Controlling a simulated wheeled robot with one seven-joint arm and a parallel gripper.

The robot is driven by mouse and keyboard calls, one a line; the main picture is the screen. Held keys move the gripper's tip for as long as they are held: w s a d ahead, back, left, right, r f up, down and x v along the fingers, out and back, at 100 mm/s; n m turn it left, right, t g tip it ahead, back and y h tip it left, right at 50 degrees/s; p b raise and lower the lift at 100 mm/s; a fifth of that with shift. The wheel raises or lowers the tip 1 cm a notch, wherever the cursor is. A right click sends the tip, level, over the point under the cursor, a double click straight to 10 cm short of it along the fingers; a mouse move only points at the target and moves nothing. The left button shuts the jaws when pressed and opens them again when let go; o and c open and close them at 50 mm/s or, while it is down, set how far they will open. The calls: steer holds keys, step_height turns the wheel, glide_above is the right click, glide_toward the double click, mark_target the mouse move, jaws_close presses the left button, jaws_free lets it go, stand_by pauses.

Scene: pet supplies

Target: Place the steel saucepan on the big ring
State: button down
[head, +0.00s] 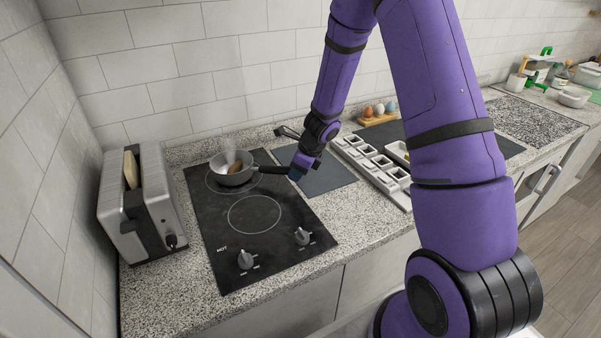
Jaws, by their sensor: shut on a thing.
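The steel saucepan (230,179) is upright at the back of the black cooktop (215,240). It contains something brown, and faint steam shows above it. Its black handle (270,169) points right. My gripper (294,173) is shut on the handle's end; the fingertips are small and partly hidden.
A steel toaster (142,205) with bread stands left of the cooktop. Two knobs (245,260) are at its front. A dark mat (320,180) and a white compartment tray (375,172) lie to the right. Eggs (379,109) stand on a board behind.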

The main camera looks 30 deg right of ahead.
steer(key=c, duration=0.9)
jaws_free()
steer(key=shift+o, duration=0.2)
steer(key=s+r+n, duration=0.4)
steer(key=s+r, duration=0.1)
steer(key=r, duration=0.6)
steer(key=s+r+n, duration=0.4)
steer(key=r, duration=0.7)
steer(key=s+a+r+n+t+h, duration=0.1)
steer(key=s+r+n, duration=0.5)
steer(key=s+n, duration=0.3)
steer(key=s+a+r+n+t+h, duration=0.1)
steer(key=s+a+r+n+h, duration=0.1)
steer(key=s+r+n, duration=0.4)
steer(key=shift+s+r+n, duration=0.2)
steer(key=shift+s+n, duration=1.8)
steer(key=shift+s, duration=2.25)
